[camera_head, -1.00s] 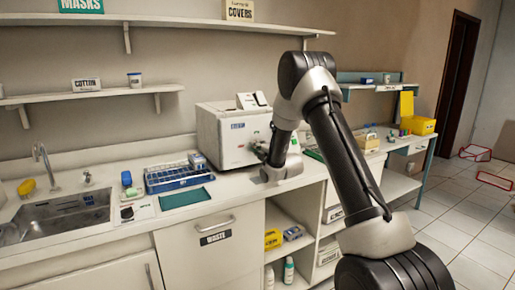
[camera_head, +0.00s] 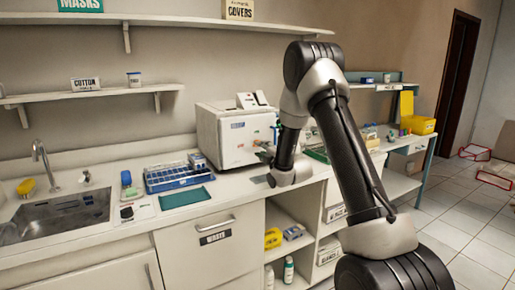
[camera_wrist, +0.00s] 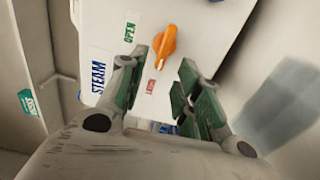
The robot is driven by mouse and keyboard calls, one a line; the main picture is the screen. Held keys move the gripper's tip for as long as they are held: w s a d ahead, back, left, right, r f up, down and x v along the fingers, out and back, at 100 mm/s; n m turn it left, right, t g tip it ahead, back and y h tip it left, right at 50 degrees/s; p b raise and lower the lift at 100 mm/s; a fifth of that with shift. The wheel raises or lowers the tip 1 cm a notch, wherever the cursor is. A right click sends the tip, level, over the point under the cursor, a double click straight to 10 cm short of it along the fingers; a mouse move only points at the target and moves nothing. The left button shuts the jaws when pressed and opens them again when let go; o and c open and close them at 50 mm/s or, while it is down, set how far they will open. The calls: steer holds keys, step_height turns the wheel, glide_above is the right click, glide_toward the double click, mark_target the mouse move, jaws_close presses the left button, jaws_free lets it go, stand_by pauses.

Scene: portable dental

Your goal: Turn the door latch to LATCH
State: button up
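The white steam sterilizer (camera_head: 222,140) stands on the counter, and its door faces my gripper. In the wrist view the door (camera_wrist: 100,25) carries a blue STEAM label, a green OPEN label and a small red label too small to read. The orange door latch (camera_wrist: 165,42) sits between the green and red labels, its narrow end pointing down toward the red one. My gripper (camera_wrist: 161,72) is open, with its green-padded fingers spread and nothing between them. The latch appears just beyond the fingertips; I cannot tell whether they touch.
A blue rack (camera_head: 180,178) and a teal mat (camera_head: 185,198) lie on the counter left of the sterilizer. Open shelves (camera_head: 285,220) are below the counter. A wall shelf (camera_head: 85,96) is above left.

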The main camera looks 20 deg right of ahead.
steer(key=s+d, duration=0.1)
steer(key=s, duration=0.6)
steer(key=s+r+m+g+h, duration=0.3)
steer(key=s+r+m+g, duration=0.3)
steer(key=s+r+m, duration=0.6)
steer(key=s+a+m+g, duration=0.1)
steer(key=s+m+g, duration=0.2)
steer(key=s, duration=1.3)
steer(key=s+f+m+g, duration=0.1)
steer(key=s+m+g, duration=0.3)
steer(key=s, duration=1.2)
steer(key=shift+a+f+m+g, duration=0.3)
steer(key=shift+a+m, duration=0.1)
steer(key=shift+m, duration=0.1)
